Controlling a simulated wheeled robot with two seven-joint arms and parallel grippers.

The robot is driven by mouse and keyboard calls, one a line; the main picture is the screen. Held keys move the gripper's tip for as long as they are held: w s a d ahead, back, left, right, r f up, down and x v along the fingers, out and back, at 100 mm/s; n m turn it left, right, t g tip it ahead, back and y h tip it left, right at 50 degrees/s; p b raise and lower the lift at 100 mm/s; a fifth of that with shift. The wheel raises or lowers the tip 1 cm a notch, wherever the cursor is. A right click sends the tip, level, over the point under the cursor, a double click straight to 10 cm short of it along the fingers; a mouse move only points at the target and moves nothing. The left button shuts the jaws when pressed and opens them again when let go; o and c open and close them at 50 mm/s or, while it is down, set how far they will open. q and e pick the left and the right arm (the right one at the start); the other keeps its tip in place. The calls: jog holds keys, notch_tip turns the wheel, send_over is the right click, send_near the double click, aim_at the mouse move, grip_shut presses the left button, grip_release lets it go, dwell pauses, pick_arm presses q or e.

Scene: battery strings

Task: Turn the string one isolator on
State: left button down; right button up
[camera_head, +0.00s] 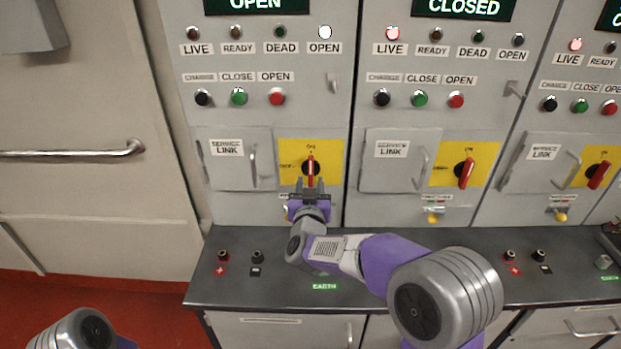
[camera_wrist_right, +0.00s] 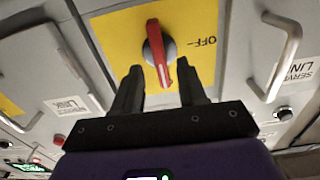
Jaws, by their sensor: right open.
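The string one isolator (camera_head: 310,165) is a red handle on a black hub on a yellow plate in the left panel. Its handle stands upright, in line with the ON mark above; the OFF mark is at its left. My right gripper (camera_head: 311,186) is just below and in front of it, open. In the right wrist view the isolator handle (camera_wrist_right: 160,55) lies between the open fingers of my right gripper (camera_wrist_right: 160,72); I cannot tell whether they touch it. The sign above this panel (camera_head: 257,4) reads OPEN, and its OPEN lamp (camera_head: 325,32) is lit white. My left gripper is out of view.
A service link door (camera_head: 236,165) with a protruding handle is left of the isolator. The neighbouring panel's isolator (camera_head: 466,173) is tilted, under a CLOSED sign (camera_head: 464,7). A dark counter (camera_head: 225,285) with terminals juts out below. A wall handrail (camera_head: 75,152) is at far left.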

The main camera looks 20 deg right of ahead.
jog(key=v, duration=0.3)
jog(key=shift+s, duration=0.3)
